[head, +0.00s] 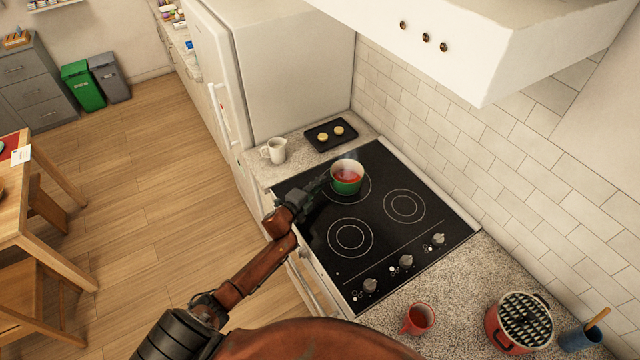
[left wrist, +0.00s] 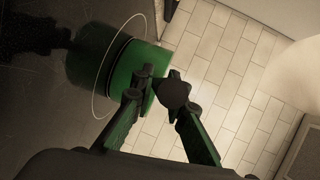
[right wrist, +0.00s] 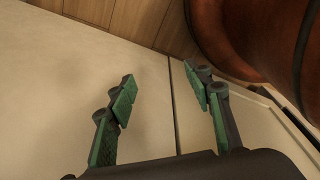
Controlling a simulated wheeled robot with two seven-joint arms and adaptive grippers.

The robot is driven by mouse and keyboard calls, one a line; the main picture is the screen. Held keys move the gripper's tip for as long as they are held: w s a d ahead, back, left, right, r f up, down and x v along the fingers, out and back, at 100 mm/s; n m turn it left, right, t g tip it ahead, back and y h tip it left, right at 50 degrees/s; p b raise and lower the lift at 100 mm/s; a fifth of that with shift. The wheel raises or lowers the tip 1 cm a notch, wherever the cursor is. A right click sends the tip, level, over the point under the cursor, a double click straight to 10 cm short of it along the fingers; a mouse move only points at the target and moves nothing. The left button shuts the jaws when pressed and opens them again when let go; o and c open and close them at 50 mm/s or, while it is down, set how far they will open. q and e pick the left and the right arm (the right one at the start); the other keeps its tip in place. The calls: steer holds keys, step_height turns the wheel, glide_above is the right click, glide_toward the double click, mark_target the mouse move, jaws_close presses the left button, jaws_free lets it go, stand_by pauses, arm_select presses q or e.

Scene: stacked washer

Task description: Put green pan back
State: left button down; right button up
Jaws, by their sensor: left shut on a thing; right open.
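My left gripper (head: 320,185) is at the pan's handle side and shut. In the left wrist view the fingers (left wrist: 157,88) close on the dark handle (left wrist: 175,94), with the green pan body (left wrist: 115,60) just beyond. My right gripper (right wrist: 163,88) is open and empty in the right wrist view, before pale panels. It is not visible in the head view.
A white pitcher (head: 274,150) and a black tray (head: 331,134) with two yellow items stand behind the cooktop. A red mug (head: 418,319), a red pot (head: 503,335) and a blue cup (head: 580,338) are on the near counter. The range hood (head: 470,50) hangs above. Other burners are empty.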

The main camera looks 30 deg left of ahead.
arm_select(q)
steer(key=shift+r, duration=0.1)
steer(key=c, duration=2)
jaws_free()
steer(key=shift+f, duration=0.2)
steer(key=shift+o, duration=0.5)
arm_select(e)
steer(key=shift+a+f, duration=0.15)
steer(key=shift+a, duration=0.05)
steer(key=shift+a, duration=0.1)
